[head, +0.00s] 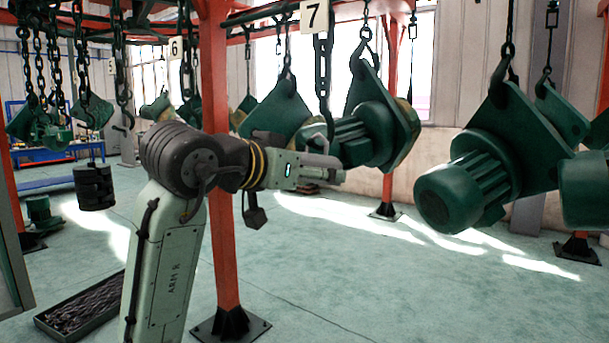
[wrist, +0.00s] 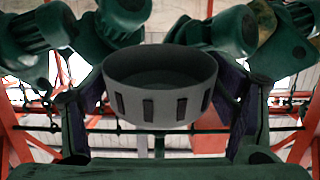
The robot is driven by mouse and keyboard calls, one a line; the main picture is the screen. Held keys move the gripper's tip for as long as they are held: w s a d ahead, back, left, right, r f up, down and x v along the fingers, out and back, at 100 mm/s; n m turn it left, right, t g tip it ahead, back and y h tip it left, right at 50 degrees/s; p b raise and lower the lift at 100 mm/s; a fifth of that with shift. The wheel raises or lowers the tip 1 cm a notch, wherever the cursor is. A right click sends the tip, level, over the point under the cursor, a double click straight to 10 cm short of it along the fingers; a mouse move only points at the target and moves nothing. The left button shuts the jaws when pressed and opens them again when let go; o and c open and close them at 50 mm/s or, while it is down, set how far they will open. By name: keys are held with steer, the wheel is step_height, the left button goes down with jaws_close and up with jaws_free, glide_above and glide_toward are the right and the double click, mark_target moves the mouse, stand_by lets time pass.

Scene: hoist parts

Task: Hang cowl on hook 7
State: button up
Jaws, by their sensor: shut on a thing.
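The cowl (wrist: 160,104) is a grey round cup with dark slots around its wall. In the wrist view it sits in the middle, between the dark fingers of my gripper, which is shut on it. In the head view my gripper (head: 322,165) is at the picture's middle, just below the chain of hook 7 (head: 324,80). The number 7 sign (head: 314,17) hangs at the top of that chain. I cannot make out the cowl clearly in the head view, nor whether it touches the hook.
A green motor (head: 362,135) hangs close to the right of my gripper, and another motor (head: 470,185) hangs further right. The number 6 sign (head: 175,48) and other hanging parts are to the left. A red post (head: 222,230) stands near my arm. A dark tray (head: 80,310) lies on the floor.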

steer(key=shift+w+d+f+t+h+b, duration=0.4)
steer(key=shift+w+b, duration=0.25)
steer(key=shift+b, duration=0.2)
steer(key=shift+d+r, duration=0.1)
steer(key=shift+w+f, duration=0.1)
steer(key=shift+f, duration=0.1)
steer(key=shift+f, duration=0.25)
stand_by(0.4)
steer(key=o, duration=1.5)
